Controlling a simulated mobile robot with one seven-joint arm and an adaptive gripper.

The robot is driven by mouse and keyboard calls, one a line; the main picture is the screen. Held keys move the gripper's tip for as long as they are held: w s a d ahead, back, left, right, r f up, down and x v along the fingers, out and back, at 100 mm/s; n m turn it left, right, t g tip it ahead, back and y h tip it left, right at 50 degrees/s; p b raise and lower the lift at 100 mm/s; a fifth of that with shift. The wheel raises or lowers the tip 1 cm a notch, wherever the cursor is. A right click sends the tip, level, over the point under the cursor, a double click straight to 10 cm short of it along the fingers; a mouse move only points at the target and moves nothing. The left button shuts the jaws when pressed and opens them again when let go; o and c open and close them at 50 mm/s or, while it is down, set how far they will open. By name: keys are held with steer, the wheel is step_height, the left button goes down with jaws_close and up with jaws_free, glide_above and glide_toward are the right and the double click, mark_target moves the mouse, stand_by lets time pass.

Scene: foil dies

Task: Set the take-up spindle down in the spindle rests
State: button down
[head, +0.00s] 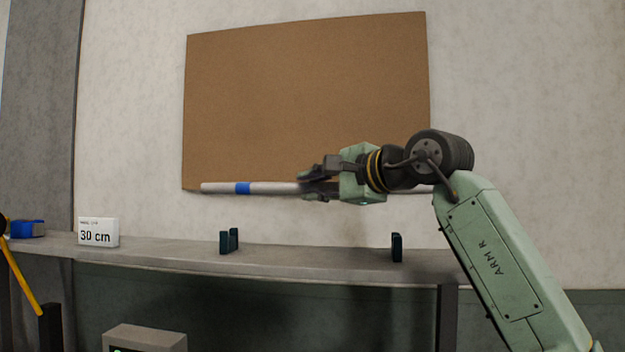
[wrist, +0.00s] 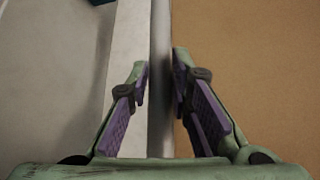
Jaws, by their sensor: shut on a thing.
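The take-up spindle (head: 270,188) is a long pale grey rod with a blue band near its left end. It lies about level in the air above the shelf, in front of the wall. My gripper (head: 312,184) is shut on the spindle near its middle. In the wrist view the spindle (wrist: 160,60) runs between the purple-padded fingers of my gripper (wrist: 160,85). The spindle rests are two dark teal brackets on the shelf, a left rest (head: 229,241) and a right rest (head: 397,247). Both rests are empty, below the spindle and apart from it. My gripper hides part of the rod.
The grey shelf (head: 310,259) is clear between the rests. A white "30 cm" sign (head: 98,232) and a blue object (head: 27,229) stand at its left. A brown board (head: 300,100) is on the wall behind. A grey box (head: 145,338) is below the shelf.

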step_height(320, 180, down, 3)
steer(key=shift+f, duration=0.2)
steer(key=shift+f+b, duration=1.45)
steer(key=shift+f, duration=0.85)
steer(key=c, duration=1.4)
jaws_free()
steer(key=shift+o, duration=0.2)
steer(key=v, duration=1.2)
